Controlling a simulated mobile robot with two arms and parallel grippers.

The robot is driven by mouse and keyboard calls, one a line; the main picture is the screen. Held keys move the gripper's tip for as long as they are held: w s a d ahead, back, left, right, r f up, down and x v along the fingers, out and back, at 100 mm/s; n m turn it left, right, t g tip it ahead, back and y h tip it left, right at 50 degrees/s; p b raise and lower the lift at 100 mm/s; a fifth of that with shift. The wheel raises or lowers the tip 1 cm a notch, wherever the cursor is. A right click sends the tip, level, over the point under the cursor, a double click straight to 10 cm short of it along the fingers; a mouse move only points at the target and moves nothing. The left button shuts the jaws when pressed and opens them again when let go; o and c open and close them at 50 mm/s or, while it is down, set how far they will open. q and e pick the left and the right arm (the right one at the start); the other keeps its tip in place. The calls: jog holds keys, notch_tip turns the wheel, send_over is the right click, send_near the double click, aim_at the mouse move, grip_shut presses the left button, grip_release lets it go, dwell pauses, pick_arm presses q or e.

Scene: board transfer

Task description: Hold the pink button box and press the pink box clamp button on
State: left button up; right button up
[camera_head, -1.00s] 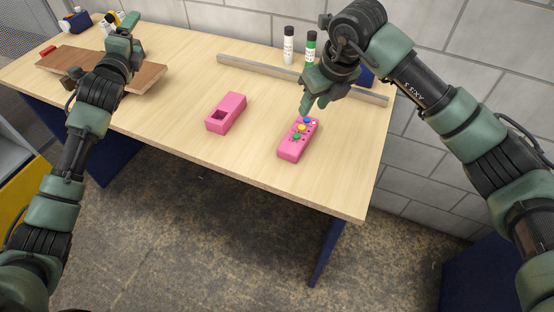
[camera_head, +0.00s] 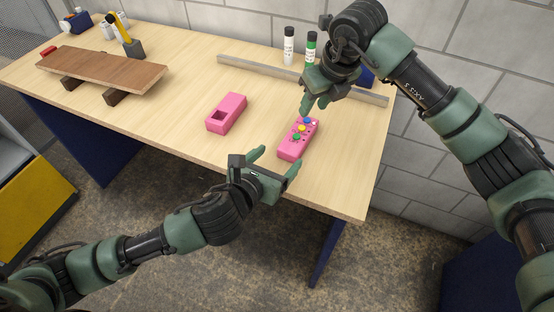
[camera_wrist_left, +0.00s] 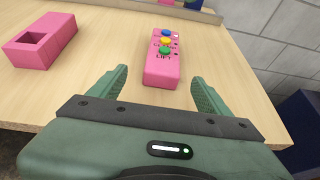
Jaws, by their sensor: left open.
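The pink button box (camera_head: 290,151) lies on the right part of the table, with blue, yellow and green buttons on its top. It also shows in the left wrist view (camera_wrist_left: 161,72), ahead of and between the fingers. My left gripper (camera_head: 277,160) is open at the table's front edge, with its fingers pointing at the near end of the box, apart from it. My right gripper (camera_head: 314,106) hangs just above the far end of the box, by the blue button. Its fingertips look close together, and I cannot tell whether they touch the box.
A second pink box (camera_head: 237,104) with a square opening lies left of the button box. A wooden board (camera_head: 110,69) rests on dark blocks at the left. White and green markers (camera_head: 311,46) stand behind a grey rail (camera_head: 250,65).

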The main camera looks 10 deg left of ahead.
aim_at(287, 152)
pick_arm(q)
jog(key=shift+d+f, duration=0.15)
jog(key=shift+d, duration=0.1)
jog(key=x, duration=0.7)
jog(key=shift+w, duration=0.15)
jog(key=c, duration=1.7)
pick_arm(e)
jog(key=shift+c, duration=0.6)
pick_arm(q)
jog(key=shift+o, duration=0.2)
jog(key=shift+f, duration=0.1)
pick_arm(e)
grip_shut()
